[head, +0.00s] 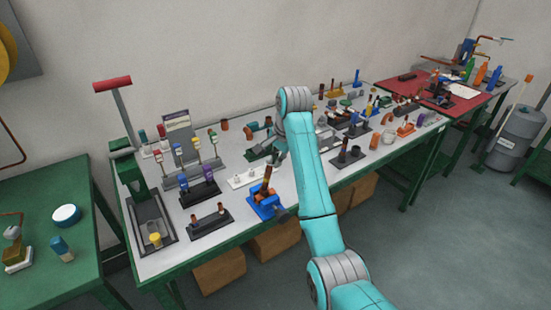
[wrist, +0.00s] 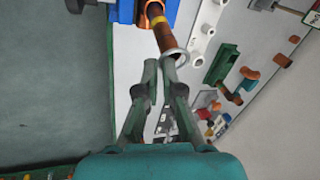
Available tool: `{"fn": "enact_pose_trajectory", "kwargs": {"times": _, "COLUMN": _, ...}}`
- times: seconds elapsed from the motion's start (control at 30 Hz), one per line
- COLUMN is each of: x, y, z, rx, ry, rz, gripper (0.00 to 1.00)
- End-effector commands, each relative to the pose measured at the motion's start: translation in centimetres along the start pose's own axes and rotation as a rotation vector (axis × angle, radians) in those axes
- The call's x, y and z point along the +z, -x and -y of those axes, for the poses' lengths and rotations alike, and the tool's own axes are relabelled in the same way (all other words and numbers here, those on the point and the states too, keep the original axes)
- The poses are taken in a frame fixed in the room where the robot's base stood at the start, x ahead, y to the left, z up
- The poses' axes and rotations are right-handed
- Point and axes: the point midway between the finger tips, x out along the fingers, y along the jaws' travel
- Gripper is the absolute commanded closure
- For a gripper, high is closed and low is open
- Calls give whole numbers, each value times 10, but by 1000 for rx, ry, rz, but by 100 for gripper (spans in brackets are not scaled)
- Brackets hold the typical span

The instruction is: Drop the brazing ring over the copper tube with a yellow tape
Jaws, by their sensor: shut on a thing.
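The copper tube (wrist: 165,36) with a band of yellow tape (wrist: 158,20) stands in a blue holder (wrist: 125,11). In the head view the tube (head: 266,177) rises from the blue holder (head: 262,209) near the table's front edge. A thin silvery brazing ring (wrist: 181,58) shows at the tube's free end. My gripper (wrist: 161,67) is shut on the ring, with its fingertips close to the tube end. I cannot tell whether the ring encircles the tube or is only in front of its end. In the head view my gripper (head: 278,158) is partly hidden by my arm.
A white block with pegs (head: 243,177) stands behind the blue holder, and a dark rack with copper pieces (head: 207,222) is to its left. Many fittings crowd the bench to the right. Bare grey tabletop (head: 180,258) shows at the front left.

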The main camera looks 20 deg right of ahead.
Motion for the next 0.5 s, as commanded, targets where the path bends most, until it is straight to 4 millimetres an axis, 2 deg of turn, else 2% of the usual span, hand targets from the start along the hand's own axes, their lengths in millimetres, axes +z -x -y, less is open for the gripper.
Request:
{"fn": "enact_pose_trajectory", "kwargs": {"times": 0.17, "x": 2, "y": -5, "z": -1, "rx": 0, "ry": 0, "rz": 0, "gripper": 100}}
{"fn": "enact_pose_trajectory", "kwargs": {"times": 0.2, "x": 1, "y": -4, "z": -1, "rx": 0, "ry": 0, "rz": 0, "gripper": 87}}
{"fn": "enact_pose_trajectory", "kwargs": {"times": 0.3, "x": 1, "y": -4, "z": -1, "rx": 0, "ry": 0, "rz": 0, "gripper": 65}}
{"fn": "enact_pose_trajectory", "kwargs": {"times": 0.5, "x": 1, "y": -4, "z": -1, "rx": 0, "ry": 0, "rz": 0, "gripper": 65}}
